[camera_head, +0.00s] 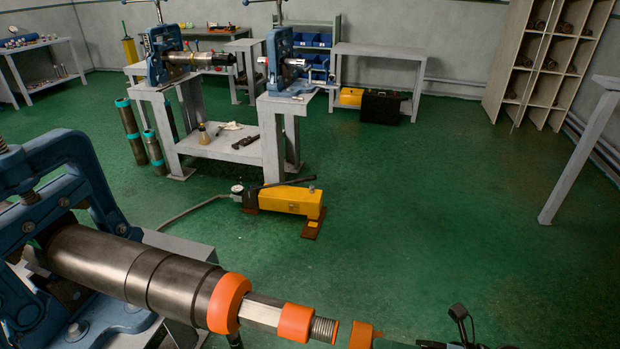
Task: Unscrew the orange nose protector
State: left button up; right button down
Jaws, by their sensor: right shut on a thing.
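A thick grey metal tool (125,265) lies clamped in the blue vise (75,165) at lower left. Its nose end points right, with a wide orange ring (228,303), a bare hexagonal part, a narrower orange ring (295,322) and a threaded tip (323,330). The orange nose protector (362,336) shows just right of the thread, with a small gap between them. My right gripper (462,330) is at the bottom edge, right of the protector, shut on it. The grip itself is mostly cut off by the frame.
A yellow hydraulic pump (290,200) with a hose stands on the green floor beyond the tool. A grey bench (225,145) with two more blue vises is behind it. A grey table leg (580,155) stands at right. The floor at centre right is clear.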

jog(key=shift+d, duration=0.3)
jog(key=shift+s+r, duration=0.1)
pick_arm(q)
jog(key=shift+t, duration=0.3)
jog(key=shift+w+r+p, duration=0.6)
jog(key=shift+r, duration=0.25)
jog(key=shift+w+r+p, duration=0.6)
jog(key=shift+r, duration=0.2)
pick_arm(e)
jog(key=s+d+r, duration=0.1)
jog(key=d+r, duration=0.3)
jog(key=r, duration=0.1)
jog(key=shift+s+d, duration=0.15)
jog(key=shift+d, duration=0.25)
pick_arm(q)
jog(key=w+r+t+p, duration=0.2)
jog(key=w+r+p, duration=0.3)
jog(key=w+r, duration=0.2)
jog(key=shift+w+r+t+p, duration=0.3)
jog(key=shift+w+r+p, duration=0.05)
jog(key=shift+r, duration=1.05)
pick_arm(e)
jog(key=shift+f+g+h, duration=0.1)
jog(key=shift+g+h, duration=0.7)
jog(key=shift+h, duration=2.1)
